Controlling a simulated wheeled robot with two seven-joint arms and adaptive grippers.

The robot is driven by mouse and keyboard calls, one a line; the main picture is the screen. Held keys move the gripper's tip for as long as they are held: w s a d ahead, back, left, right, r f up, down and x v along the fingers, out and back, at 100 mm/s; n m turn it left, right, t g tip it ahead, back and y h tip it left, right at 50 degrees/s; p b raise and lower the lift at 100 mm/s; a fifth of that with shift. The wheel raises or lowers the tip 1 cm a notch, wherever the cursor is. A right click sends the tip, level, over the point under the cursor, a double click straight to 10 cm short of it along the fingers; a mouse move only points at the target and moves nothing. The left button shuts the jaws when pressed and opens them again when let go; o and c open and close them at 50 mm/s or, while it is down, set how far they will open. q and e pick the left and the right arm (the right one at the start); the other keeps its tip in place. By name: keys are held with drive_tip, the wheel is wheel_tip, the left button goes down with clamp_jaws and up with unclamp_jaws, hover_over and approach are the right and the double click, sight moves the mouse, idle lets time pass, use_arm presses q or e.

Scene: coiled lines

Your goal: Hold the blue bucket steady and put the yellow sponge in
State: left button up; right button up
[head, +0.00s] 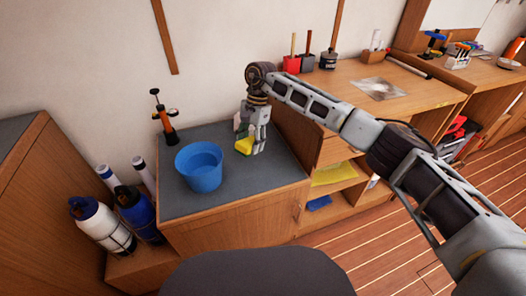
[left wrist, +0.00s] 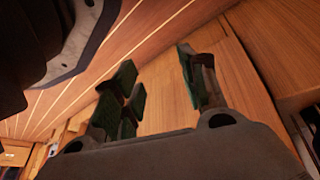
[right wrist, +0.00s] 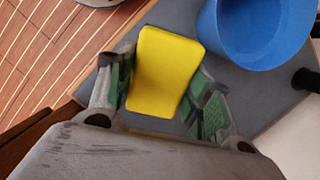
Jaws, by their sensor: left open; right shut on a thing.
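The blue bucket (head: 200,168) stands upright on the dark grey counter top, and part of it shows at the top right of the right wrist view (right wrist: 262,30). My right gripper (head: 254,146) is shut on the yellow sponge (head: 244,146), to the right of the bucket and apart from it. In the right wrist view the sponge (right wrist: 163,70) sits between the green finger pads. My left gripper (left wrist: 160,92) shows only in its wrist view, open and empty, facing wooden panels and the plank floor. It is not in the head view.
A black and orange hand pump (head: 165,118) stands behind the bucket on the counter (head: 270,178). White and blue bottles (head: 100,222) stand low at the left. A red cup (head: 292,64) and a black jar (head: 328,60) stand on the desk behind my right arm.

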use_arm(q)
drive_tip(key=w+d+r+t+h+b, duration=0.1)
drive_tip(key=w+d+r+h+b, duration=0.1)
drive_tip(key=d+r+b, duration=0.3)
drive_tip(key=shift+w+d+r+t+b, duration=0.3)
drive_tip(key=shift+w+r+t+b, duration=0.15)
drive_tip(key=shift+r+b, duration=1.95)
use_arm(e)
drive_tip(key=a+r+m, duration=0.3)
drive_tip(key=a, duration=0.5)
drive_tip(key=a+r+m+t+y, duration=0.1)
drive_tip(key=a+r+m, duration=0.2)
drive_tip(key=a, duration=0.6)
drive_tip(key=shift+a+r+y, duration=0.15)
drive_tip(key=shift+y, duration=0.15)
